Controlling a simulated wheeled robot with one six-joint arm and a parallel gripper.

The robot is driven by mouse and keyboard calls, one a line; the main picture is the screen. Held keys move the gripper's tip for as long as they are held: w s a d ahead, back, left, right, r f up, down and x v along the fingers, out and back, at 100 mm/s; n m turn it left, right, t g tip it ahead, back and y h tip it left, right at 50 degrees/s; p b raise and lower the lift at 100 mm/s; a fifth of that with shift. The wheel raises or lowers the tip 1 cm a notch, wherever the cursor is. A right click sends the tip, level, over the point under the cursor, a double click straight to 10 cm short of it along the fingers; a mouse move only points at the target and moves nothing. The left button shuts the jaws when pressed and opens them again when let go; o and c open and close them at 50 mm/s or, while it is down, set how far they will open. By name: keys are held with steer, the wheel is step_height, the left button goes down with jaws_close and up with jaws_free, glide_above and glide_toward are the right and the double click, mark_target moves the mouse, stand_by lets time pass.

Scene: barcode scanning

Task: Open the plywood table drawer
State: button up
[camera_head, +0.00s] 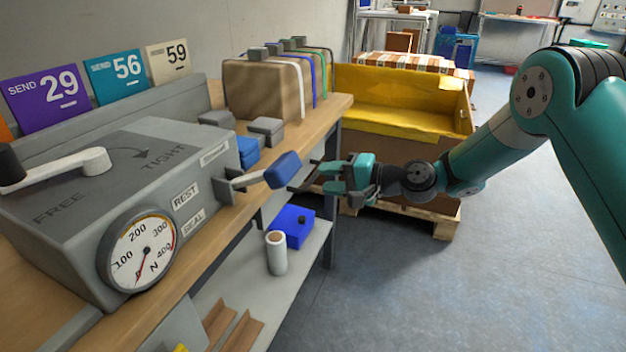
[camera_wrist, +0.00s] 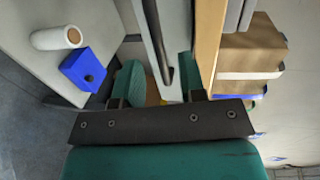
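The plywood table (camera_head: 337,106) runs along the left of the head view, and its top edge also shows in the wrist view (camera_wrist: 208,35). Under that edge, a pale grey drawer front (camera_wrist: 149,30) with a long dark handle (camera_wrist: 163,52) shows in the wrist view. The drawer looks shut. My gripper (camera_head: 302,178) is at the table's front edge, beside the blue-ended lever of the grey machine. In the wrist view its green fingers (camera_wrist: 160,78) are apart, one on each side of the handle. I cannot tell whether they touch it. The head view mostly hides the handle.
The grey machine (camera_head: 125,180) with a dial stands on the table; its blue-ended lever (camera_head: 283,170) juts out near my gripper. A shelf below holds a blue box (camera_head: 293,226) and a white roll (camera_head: 276,254). A yellow-lined crate (camera_head: 395,100) stands behind. Floor at right is clear.

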mark_target(315, 178)
steer(key=shift+x, duration=2.2)
steer(key=shift+c, duration=0.4)
jaws_close()
